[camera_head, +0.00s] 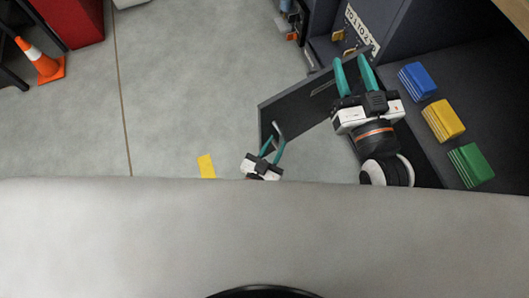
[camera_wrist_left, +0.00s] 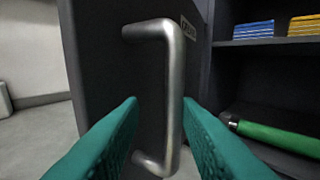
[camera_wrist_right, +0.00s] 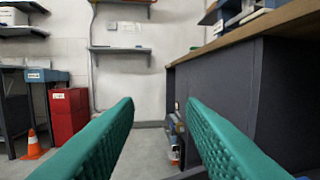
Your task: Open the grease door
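The grease door (camera_head: 297,108) is a dark panel standing ajar, swung out from the dark cabinet; it also shows in the left wrist view (camera_wrist_left: 98,70) with a small, hard-to-read label. Its grey metal bar handle (camera_wrist_left: 173,90) stands upright between the fingers of my left gripper (camera_wrist_left: 162,103). Those fingers are apart, with a visible gap on the handle's left side. In the head view my left gripper (camera_head: 273,143) is at the door's left end. My right gripper (camera_head: 354,66) is open and empty, over the door's right part; its open fingers show in the right wrist view (camera_wrist_right: 160,102).
Blue (camera_head: 417,82), yellow (camera_head: 443,120) and green (camera_head: 470,165) blocks stand on the cabinet's shelf. A green tube (camera_wrist_left: 275,136) lies lower inside. An orange cone (camera_head: 40,60) and red cabinet (camera_head: 75,20) stand far left. The floor between is clear, with a yellow mark (camera_head: 206,166).

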